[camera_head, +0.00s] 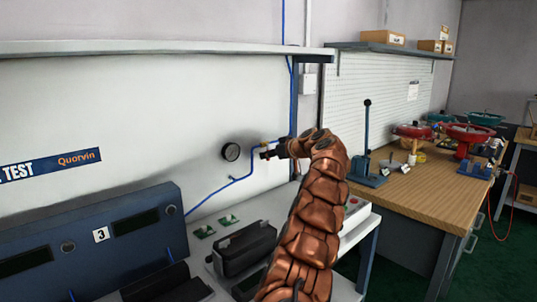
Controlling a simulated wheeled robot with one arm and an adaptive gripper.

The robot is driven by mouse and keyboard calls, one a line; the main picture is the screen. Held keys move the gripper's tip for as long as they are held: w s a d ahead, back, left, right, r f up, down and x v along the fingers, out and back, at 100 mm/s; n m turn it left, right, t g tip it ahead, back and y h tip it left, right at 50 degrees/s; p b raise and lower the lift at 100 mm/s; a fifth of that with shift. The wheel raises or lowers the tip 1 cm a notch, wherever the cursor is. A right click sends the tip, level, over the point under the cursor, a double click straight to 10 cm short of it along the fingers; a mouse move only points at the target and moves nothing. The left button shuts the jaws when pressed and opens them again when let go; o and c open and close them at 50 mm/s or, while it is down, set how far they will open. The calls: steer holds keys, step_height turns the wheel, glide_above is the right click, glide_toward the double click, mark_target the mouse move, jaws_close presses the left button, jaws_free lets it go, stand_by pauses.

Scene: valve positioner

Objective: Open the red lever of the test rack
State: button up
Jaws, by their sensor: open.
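My copper-coloured arm reaches up from the bottom middle and bends left at its wrist. My gripper (273,151) is open and points left at the test rack's back panel (120,110). It is at a small brass-coloured valve fitting (263,146) on the blue air line, just right of a round black-rimmed gauge (231,152). A little red shows around the fitting and fingertips, but the red lever's shape and angle are too small and covered to tell. I cannot tell whether my fingers touch it.
A blue instrument box (90,240) stands at lower left, beside a black case (245,248) and small green boards (228,221). A shelf (160,47) overhangs the panel. At right, a wooden bench (430,190) carries a lever press (367,140) and red handwheel valves (470,133).

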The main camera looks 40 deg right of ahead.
steer(key=shift+w+f, duration=0.35)
steer(key=shift+w, duration=0.2)
jaws_close()
